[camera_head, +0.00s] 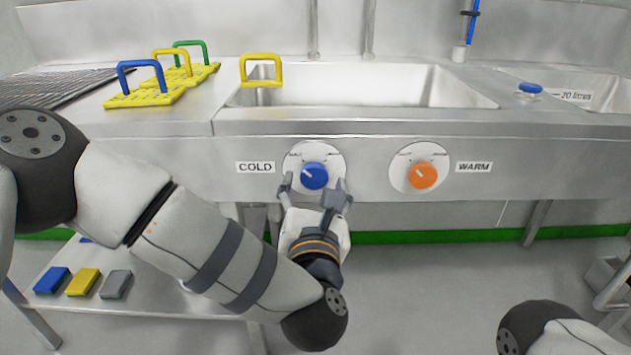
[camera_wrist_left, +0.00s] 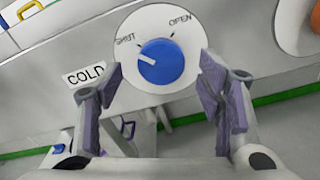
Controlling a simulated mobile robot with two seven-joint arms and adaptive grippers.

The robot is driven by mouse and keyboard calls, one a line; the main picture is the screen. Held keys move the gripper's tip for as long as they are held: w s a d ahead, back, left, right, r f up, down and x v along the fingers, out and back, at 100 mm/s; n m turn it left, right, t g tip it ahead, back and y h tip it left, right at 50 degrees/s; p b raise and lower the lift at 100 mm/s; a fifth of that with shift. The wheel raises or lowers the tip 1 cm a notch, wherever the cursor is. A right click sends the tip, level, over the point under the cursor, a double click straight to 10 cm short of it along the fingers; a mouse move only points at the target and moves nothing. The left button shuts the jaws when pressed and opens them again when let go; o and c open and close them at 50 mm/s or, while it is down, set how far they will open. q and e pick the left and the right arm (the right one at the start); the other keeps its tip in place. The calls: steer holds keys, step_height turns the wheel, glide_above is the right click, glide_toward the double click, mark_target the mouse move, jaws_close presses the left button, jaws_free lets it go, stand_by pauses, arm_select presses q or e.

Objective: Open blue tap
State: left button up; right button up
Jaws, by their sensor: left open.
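The blue tap knob (camera_head: 314,176) sits on a round white dial on the sink front, beside the COLD label (camera_head: 255,167). In the left wrist view the knob (camera_wrist_left: 161,62) is close, with SHUT and OPEN marked on the dial (camera_wrist_left: 130,95); its white pointer line is on the SHUT side. My left gripper (camera_head: 314,192) is open just in front of and slightly below the knob. My right gripper is not in view.
An orange knob (camera_head: 422,174) with a WARM label (camera_head: 474,167) is to the right. Above is the sink basin (camera_head: 385,88); yellow racks with coloured handles (camera_head: 145,97) stand at the left. A low shelf (camera_head: 150,297) holds blue, yellow and grey blocks.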

mark_target(314, 174)
arm_select(q)
steer(key=shift+w, duration=1.4)
steer(key=c, duration=1.1)
steer(key=shift+c, duration=0.2)
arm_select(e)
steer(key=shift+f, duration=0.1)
arm_select(q)
steer(key=shift+m, duration=0.4)
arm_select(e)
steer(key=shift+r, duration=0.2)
arm_select(q)
steer(key=m+p, duration=0.2)
steer(key=m, duration=0.1)
steer(key=shift+r, duration=0.15)
steer(key=m+p, duration=0.2)
steer(key=m, duration=0.3)
steer(key=shift+p, duration=0.35)
steer(key=m+p, duration=0.2)
steer(key=m, duration=0.2)
steer(key=shift+m, duration=0.4)
steer(key=shift+m+p, duration=0.6)
steer(key=shift+m, duration=1.4)
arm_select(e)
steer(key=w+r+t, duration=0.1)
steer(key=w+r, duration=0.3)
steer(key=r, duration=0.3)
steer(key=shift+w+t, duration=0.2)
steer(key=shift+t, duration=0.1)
arm_select(q)
steer(key=shift+m, duration=0.3)
